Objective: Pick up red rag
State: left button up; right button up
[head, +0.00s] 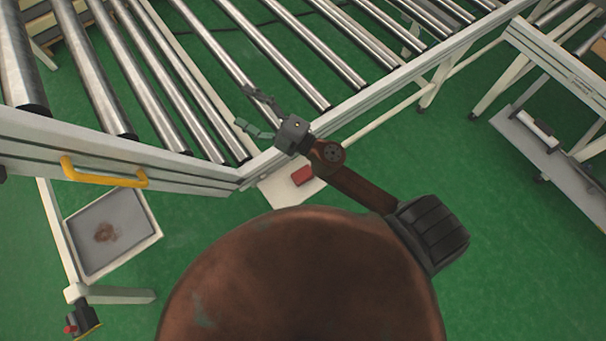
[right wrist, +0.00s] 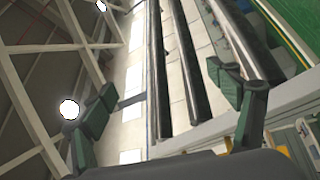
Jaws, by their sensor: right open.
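A small red item (head: 302,175) lies on a pale plate below the corner of the roller conveyor in the head view; it is too small to tell if it is cloth. A rumpled brownish-red patch (head: 106,232) lies in a grey tray at the lower left; I cannot tell whether it is a rag or a stain. My right gripper (head: 247,110) is open over the conveyor rollers, above and left of the red item and apart from it. In the right wrist view the open fingers (right wrist: 166,100) hold nothing. My left gripper is not in view.
The roller conveyor (head: 150,152) with its metal side rails fills the upper part. A yellow handle (head: 104,173) sticks out from its near rail. The grey tray (head: 148,240) stands below at left. Another frame with a shelf (head: 545,160) is at right. Green floor is clear between.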

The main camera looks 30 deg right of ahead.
jog(key=s+a+f+n+g+y, duration=0.45)
jog(key=a+f+n+g, duration=0.3)
jog(key=a+n, duration=0.25)
jog(key=n+g+h, duration=0.6)
jog(key=g+h, duration=0.4)
jog(key=h, duration=0.5)
send_over(303, 173)
jog(key=shift+y, duration=0.25)
notch_tip(303, 173, down, 26)
jog(key=shift+s+f, duration=0.1)
notch_tip(303, 173, down, 8)
jog(key=shift+r, duration=0.25)
